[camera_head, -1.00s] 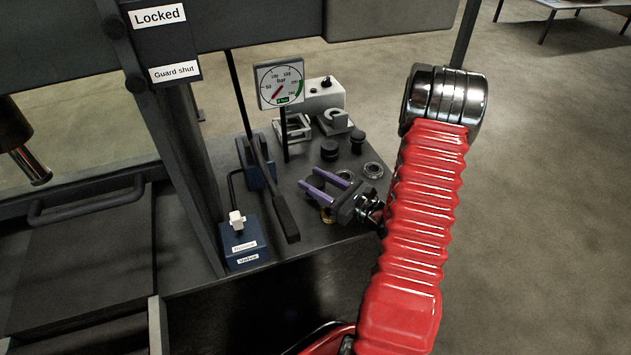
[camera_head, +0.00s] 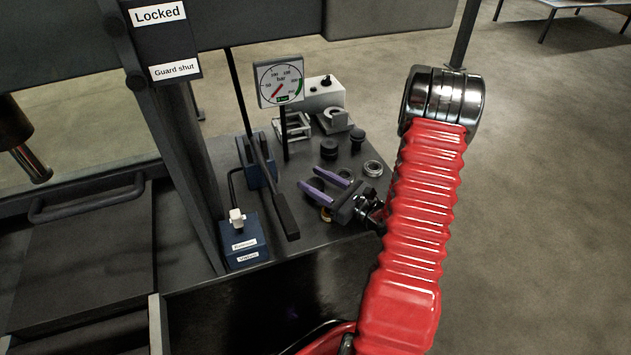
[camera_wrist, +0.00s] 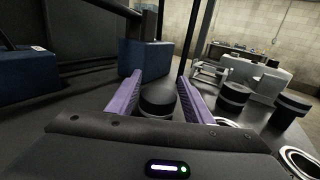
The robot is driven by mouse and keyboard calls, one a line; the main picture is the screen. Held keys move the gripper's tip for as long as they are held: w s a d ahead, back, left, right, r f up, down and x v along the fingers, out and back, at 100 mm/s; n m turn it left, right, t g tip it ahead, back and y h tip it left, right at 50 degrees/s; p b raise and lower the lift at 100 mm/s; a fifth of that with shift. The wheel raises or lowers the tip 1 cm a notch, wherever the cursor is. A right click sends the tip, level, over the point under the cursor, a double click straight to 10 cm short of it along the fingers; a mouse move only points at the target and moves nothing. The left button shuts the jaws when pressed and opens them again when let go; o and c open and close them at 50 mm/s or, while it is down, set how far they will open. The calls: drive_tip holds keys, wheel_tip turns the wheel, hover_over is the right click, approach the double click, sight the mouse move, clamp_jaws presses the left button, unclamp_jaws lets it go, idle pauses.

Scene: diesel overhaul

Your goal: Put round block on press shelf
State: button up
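A dark, squat round block (camera_wrist: 158,101) stands on the bench between the purple fingers of my gripper (camera_wrist: 160,88) in the wrist view. Narrow gaps seem to show on both sides of it, so the fingers look open around it. In the head view my gripper (camera_head: 318,181) is low over the bench, its fingers pointing left, and the block between them is hard to make out. The press stands at the left, with a dark flat plate (camera_head: 75,255) below its ram (camera_head: 30,160). I cannot tell which surface is the press shelf.
Two more dark round pieces (camera_head: 329,149) (camera_head: 357,138) and metal rings (camera_head: 373,168) lie behind my gripper. The sign reads "Locked, Guard shut" (camera_head: 158,14).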

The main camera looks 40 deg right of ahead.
drive_tip(key=o, duration=0.3)
drive_tip(key=shift+s+f, duration=0.1)
drive_tip(key=shift+f, duration=0.4)
drive_tip(key=shift+o, duration=0.2)
drive_tip(key=shift+r, duration=0.15)
drive_tip(key=shift+r, duration=0.2)
drive_tip(key=shift+d+r, duration=0.1)
drive_tip(key=shift+r, duration=0.15)
drive_tip(key=v, duration=1.1)
drive_tip(key=shift+s+r, duration=0.25)
drive_tip(key=shift+s, duration=0.15)
drive_tip(key=shift+s, duration=0.1)
